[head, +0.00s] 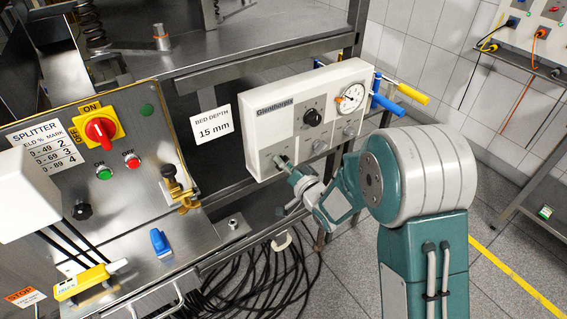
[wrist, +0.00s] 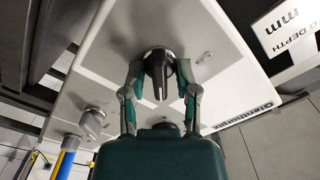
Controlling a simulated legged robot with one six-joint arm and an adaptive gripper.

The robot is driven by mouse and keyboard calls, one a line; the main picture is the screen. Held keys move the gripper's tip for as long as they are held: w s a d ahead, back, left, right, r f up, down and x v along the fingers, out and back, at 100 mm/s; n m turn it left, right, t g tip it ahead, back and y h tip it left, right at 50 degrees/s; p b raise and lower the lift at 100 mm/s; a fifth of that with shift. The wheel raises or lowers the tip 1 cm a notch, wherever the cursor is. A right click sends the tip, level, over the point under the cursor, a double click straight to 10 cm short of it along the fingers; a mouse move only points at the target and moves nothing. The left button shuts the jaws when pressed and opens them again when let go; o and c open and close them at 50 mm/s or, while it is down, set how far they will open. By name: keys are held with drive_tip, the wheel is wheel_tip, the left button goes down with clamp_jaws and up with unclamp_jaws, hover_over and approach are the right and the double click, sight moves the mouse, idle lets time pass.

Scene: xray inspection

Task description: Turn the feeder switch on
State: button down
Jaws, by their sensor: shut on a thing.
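My gripper (head: 287,166) is at the lower left of the white Glenthorpe control box (head: 258,140). In the wrist view my gripper (wrist: 160,82) is shut on a dark rotary knob (wrist: 159,70), with one finger on either side of it. I take this knob to be the feeder switch; the small print (wrist: 204,57) beside it is too small to read. The knob's pointer ridge lies along the gap between the fingers. In the head view the fingers largely cover the knob.
A splitter panel (head: 125,135) stands at left. Black cables (head: 250,285) hang below.

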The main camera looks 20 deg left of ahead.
drive_tip(key=shift+w, duration=0.1)
idle(0.3)
drive_tip(key=c, duration=0.7)
unclamp_jaws()
drive_tip(key=v, duration=1.2)
drive_tip(key=shift+f, duration=0.15)
drive_tip(key=shift+a, duration=0.1)
